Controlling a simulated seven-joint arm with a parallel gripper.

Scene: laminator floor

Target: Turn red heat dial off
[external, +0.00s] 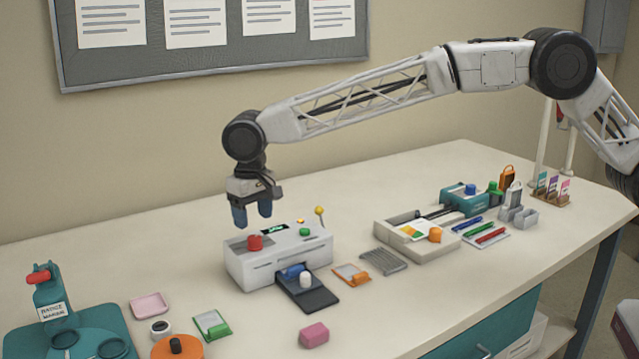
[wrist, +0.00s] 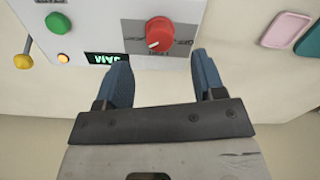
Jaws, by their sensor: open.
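The laminator (external: 285,258) is a white box on the table, left of centre in the external view. Its red heat dial (external: 255,242) stands on its top at the left. In the wrist view the red dial (wrist: 160,34) sits on a grey plate with partly readable lettering, a pale pointer mark on its lower left. My gripper (external: 253,222) is above the laminator's back, close to the dial. In the wrist view my gripper (wrist: 160,68) is open, its two blue fingers apart and empty, with the dial ahead of the gap between the tips. I see no contact.
A badge maker (external: 55,300) stands at left.

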